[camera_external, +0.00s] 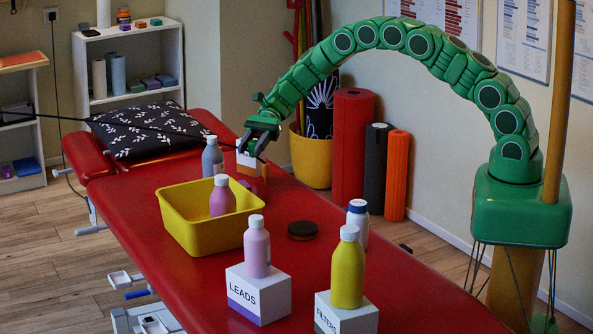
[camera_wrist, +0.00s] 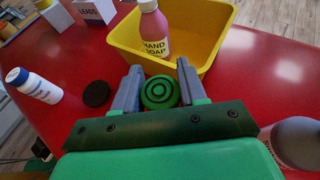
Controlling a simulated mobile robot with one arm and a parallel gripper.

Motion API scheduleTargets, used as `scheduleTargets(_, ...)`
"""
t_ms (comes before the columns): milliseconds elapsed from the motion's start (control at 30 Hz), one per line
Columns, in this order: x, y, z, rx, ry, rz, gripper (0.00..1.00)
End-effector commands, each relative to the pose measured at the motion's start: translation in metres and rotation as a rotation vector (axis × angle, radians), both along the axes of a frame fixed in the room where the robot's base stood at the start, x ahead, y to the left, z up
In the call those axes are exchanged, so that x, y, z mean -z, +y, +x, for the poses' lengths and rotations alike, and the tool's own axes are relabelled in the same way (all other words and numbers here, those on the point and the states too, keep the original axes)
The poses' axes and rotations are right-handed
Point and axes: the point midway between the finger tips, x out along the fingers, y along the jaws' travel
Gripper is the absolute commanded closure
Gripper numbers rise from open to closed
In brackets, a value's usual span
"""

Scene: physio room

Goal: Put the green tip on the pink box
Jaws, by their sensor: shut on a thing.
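The green tip (camera_wrist: 159,92) shows in the wrist view as a round green piece with dark rings. It sits between the two grey fingers of my gripper (camera_wrist: 160,86), which is shut on it. In the external view my gripper (camera_external: 260,138) is above the far part of the red table, and I cannot make out the tip against the green arm. No box is clearly pink. A white box with an orange lower part (camera_external: 247,168) stands just behind and below my gripper. The LEADS box (camera_external: 258,293) is white with a violet band and bears a pink bottle (camera_external: 257,248).
The yellow bin (camera_external: 174,216) holds a pink hand soap bottle (camera_external: 222,198). A grey bottle (camera_external: 213,158) stands near my gripper. A dark disc (camera_external: 303,230), a white bottle (camera_external: 358,222) and a FILTERS box (camera_external: 346,317) under a yellow bottle (camera_external: 348,270) are nearer the camera.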

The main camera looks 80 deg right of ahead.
Motion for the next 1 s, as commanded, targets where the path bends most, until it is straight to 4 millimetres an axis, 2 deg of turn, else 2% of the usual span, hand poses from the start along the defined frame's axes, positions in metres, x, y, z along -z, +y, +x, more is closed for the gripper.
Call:
scheduleTargets(100, 0.014, 0.002, 0.008, -0.001, 0.003, 0.002, 0.87)
scheduleTargets(433, 0.041, 0.003, 0.030, -0.001, 0.003, 0.001, 0.87)
scheduleTargets(867, 0.053, 0.004, 0.043, 0.000, 0.001, 0.001, 0.88)
scheduleTargets(1000, 0.062, 0.004, 0.047, 0.000, 0.003, 0.000, 0.88)
